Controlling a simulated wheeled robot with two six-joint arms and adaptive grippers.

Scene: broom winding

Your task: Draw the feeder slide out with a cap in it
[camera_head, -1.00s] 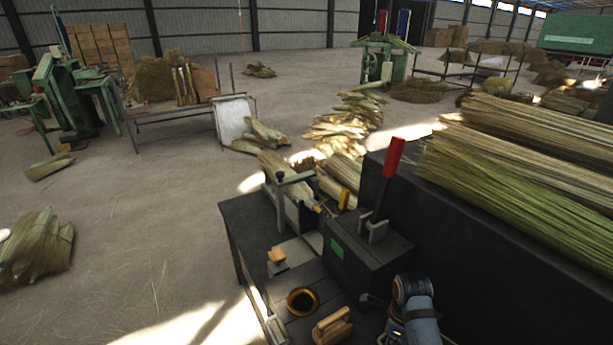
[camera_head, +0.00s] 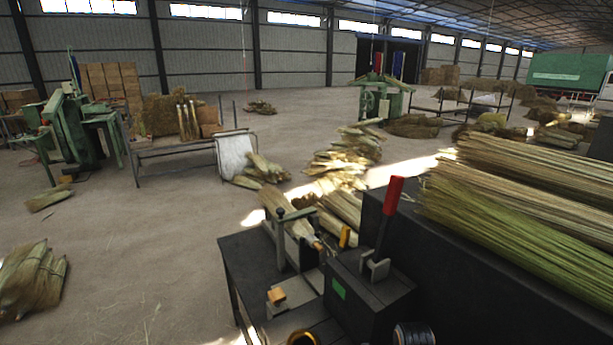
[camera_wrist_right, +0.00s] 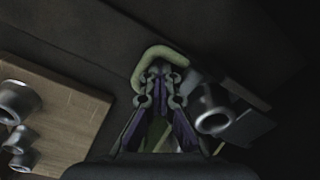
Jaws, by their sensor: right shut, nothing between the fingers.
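In the right wrist view my right gripper (camera_wrist_right: 159,82) is shut and empty. Its fingertips are at a pale green curved handle (camera_wrist_right: 160,54), which arches around their far side; I cannot tell whether they touch. A grey metal cap (camera_wrist_right: 215,112) sits right of the fingers by a dark grey flat part (camera_wrist_right: 243,130), which may be the feeder slide. Several similar metal caps (camera_wrist_right: 18,102) stand on a wooden board (camera_wrist_right: 72,112) at the left. In the head view only part of my right arm shows at the bottom edge; its gripper is hidden. My left gripper is not in view.
In the head view a dark box (camera_head: 368,298) with a red-handled lever (camera_head: 390,205) stands on the black bench (camera_head: 245,258). Long broom straw (camera_head: 520,205) is piled at the right.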

